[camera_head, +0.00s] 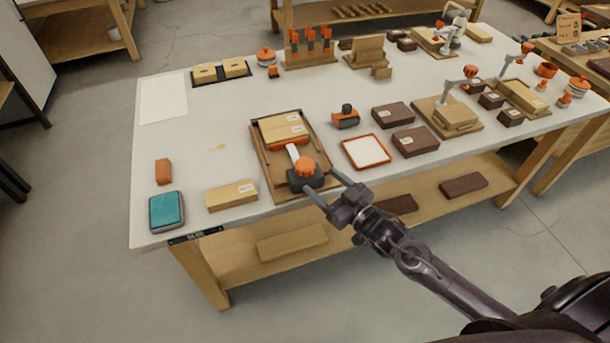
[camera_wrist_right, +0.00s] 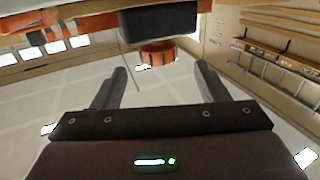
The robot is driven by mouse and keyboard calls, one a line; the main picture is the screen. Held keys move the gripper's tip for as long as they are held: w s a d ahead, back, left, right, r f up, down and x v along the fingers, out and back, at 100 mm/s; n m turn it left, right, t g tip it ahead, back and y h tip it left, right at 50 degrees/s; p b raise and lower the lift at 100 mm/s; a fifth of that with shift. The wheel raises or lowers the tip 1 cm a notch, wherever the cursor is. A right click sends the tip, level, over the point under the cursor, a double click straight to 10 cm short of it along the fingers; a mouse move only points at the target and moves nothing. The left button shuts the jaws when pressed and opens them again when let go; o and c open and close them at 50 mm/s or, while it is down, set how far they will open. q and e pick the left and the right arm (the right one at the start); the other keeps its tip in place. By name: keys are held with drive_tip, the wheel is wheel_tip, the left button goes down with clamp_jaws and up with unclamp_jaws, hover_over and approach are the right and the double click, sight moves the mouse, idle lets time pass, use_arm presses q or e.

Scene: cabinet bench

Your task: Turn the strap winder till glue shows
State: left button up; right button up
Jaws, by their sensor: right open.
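The strap winder (camera_head: 305,168) has an orange knob on a dark body and sits at the front end of a wooden clamping frame (camera_head: 263,175). A white strap (camera_head: 292,152) runs from it towards light wood blocks (camera_head: 283,128) in the frame. My right gripper (camera_head: 326,185) is open at the winder's front right, with its fingers spread and nothing between them. In the right wrist view the orange knob (camera_wrist_right: 158,54) and a dark part (camera_wrist_right: 160,20) lie beyond the fingertips (camera_wrist_right: 162,75). I cannot make out any glue at the joint. My left gripper is not in view.
A white tray with an orange rim (camera_head: 366,152) and dark brown blocks (camera_head: 415,141) lie to the right. A light wood block (camera_head: 231,196), a teal pad (camera_head: 167,210) and an orange block (camera_head: 163,171) lie to the left. The bench's left middle is mostly clear.

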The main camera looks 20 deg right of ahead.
sight(312, 172)
drive_tip(key=shift+w, duration=0.35)
drive_tip(key=x, duration=0.4)
drive_tip(key=shift+p+x, duration=0.35)
drive_tip(key=shift+x, duration=0.75)
drive_tip(key=shift+w+a, duration=0.1)
drive_tip(key=shift+w, duration=0.2)
drive_tip(key=shift+w+a, duration=0.15)
drive_tip(key=shift+w, duration=0.05)
drive_tip(key=c, duration=0.9)
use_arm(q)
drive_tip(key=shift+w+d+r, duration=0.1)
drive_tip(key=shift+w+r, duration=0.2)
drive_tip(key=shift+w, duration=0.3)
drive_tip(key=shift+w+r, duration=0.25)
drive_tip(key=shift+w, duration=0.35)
use_arm(e)
drive_tip(key=shift+c, duration=0.4)
